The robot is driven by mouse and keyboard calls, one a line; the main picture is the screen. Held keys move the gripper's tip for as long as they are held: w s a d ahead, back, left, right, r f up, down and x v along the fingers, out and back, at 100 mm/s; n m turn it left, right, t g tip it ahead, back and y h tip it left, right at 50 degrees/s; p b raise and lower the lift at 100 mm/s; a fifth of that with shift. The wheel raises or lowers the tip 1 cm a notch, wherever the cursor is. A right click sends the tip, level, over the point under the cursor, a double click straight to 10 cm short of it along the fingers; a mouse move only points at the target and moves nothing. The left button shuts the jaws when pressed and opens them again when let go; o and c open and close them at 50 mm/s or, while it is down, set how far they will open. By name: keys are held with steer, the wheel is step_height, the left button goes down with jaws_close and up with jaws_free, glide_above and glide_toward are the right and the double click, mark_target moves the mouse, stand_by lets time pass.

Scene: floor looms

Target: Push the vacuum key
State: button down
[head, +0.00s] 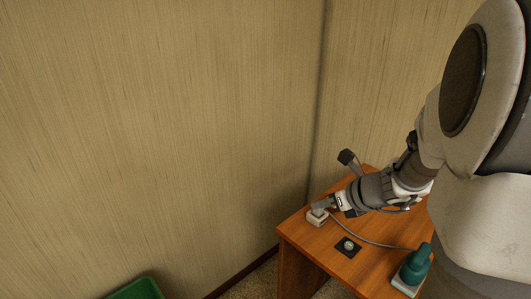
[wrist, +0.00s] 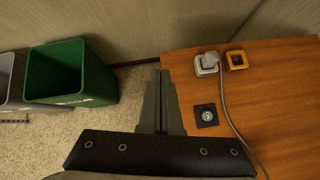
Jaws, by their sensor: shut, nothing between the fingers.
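Two control-like things show on the wooden table, and I cannot tell which is the vacuum key. One is a black square plate (head: 348,246) with a round pale button, also in the wrist view (wrist: 206,115). The other is a small yellow-framed dark block (wrist: 237,60) at the table's far edge in the wrist view; I cannot make it out in the head view. My gripper (wrist: 159,74) is shut and empty. In the wrist view its fingers appear left of both, beside the table's left edge.
A white socket block (wrist: 207,64) with a grey plug and cable (wrist: 228,105) sits beside the yellow-framed block. A green bottle-like object (head: 416,262) stands at the table's (head: 320,243) near right. A green bin (wrist: 68,75) stands on the floor, left. A wall stands behind.

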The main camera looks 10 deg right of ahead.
mark_target(350, 247)
steer(key=d+f+m+h, duration=0.2)
steer(key=d+f+m, duration=0.5)
steer(key=d+m, duration=0.4)
steer(key=shift+w+d+t+h, duration=0.25)
steer(key=shift+d+t+h, duration=0.15)
steer(key=shift+d, duration=0.1)
steer(key=shift+f, duration=0.15)
step_height(350, 247, down, 9)
steer(key=b, duration=0.8)
steer(key=shift+r, duration=0.2)
stand_by(0.8)
steer(key=shift+f+b, duration=0.4)
steer(key=shift+f+b, duration=0.4)
steer(key=shift+f, duration=0.05)
stand_by(0.4)
steer(key=shift+r, duration=0.15)
steer(key=shift+r+p, duration=0.75)
steer(key=shift+p, duration=0.1)
